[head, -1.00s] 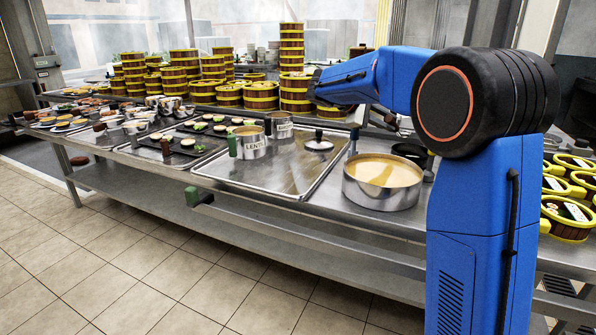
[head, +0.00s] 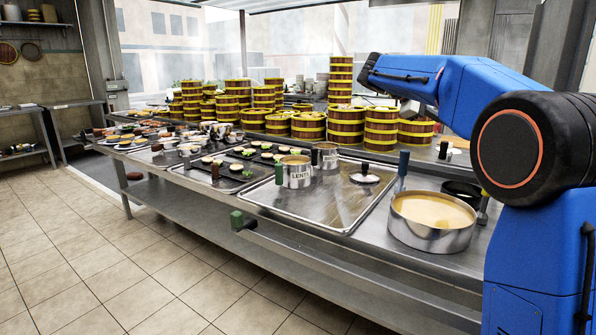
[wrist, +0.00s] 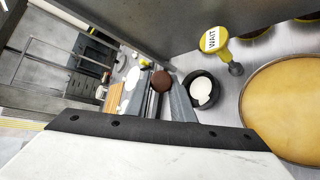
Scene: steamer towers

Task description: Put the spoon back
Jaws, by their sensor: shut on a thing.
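In the wrist view my gripper (wrist: 162,100) is shut on the spoon (wrist: 160,81). Only a dark brown round end of the spoon shows between the grey fingers; the rest is hidden. In the head view my arm bends over the counter and the gripper's jaws cannot be made out. The steel pot of yellow-brown soup (head: 432,222) stands on the counter left of my arm. It also shows at the right of the wrist view (wrist: 290,108), apart from my gripper. A small black bowl with white contents (wrist: 202,90) is just right of the fingers.
A yellow WAIT sign (wrist: 214,40) stands near the black bowl. A steel tray (head: 315,208) bears the LENTIL pot (head: 296,175), another pot and a lid (head: 364,178). Steamer towers (head: 380,130) line the counter's back. The tray's front part is clear.

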